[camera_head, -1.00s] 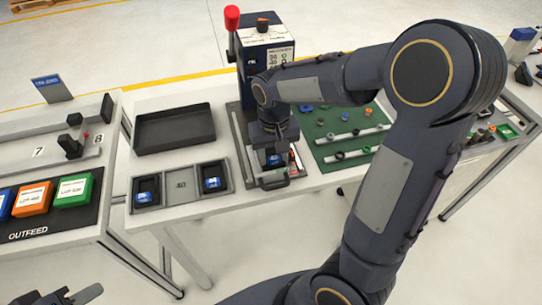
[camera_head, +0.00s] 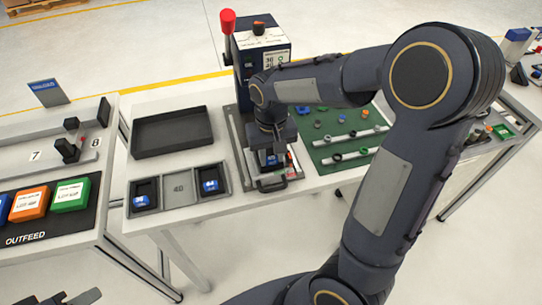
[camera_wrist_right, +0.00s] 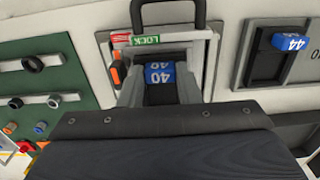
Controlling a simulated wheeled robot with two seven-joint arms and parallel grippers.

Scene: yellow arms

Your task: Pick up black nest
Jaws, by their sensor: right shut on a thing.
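The black nest (camera_wrist_right: 160,95) with a blue "40" label sits in the press's sliding fixture (camera_wrist_right: 206,50), beside a green LOCK tag. In the head view its blue label (camera_head: 272,160) shows just below my right gripper (camera_head: 268,150). In the right wrist view my right gripper (camera_wrist_right: 160,90) has a finger on each side of the nest and is shut on it. The nest still appears low in the fixture; its underside is hidden. Only a tip of my left gripper (camera_head: 85,298) shows at the bottom left edge, so its jaws are unclear.
The press (camera_head: 262,55) with a red-knobbed lever stands behind the fixture. A green mat (camera_head: 340,155) with rails and small rings lies right.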

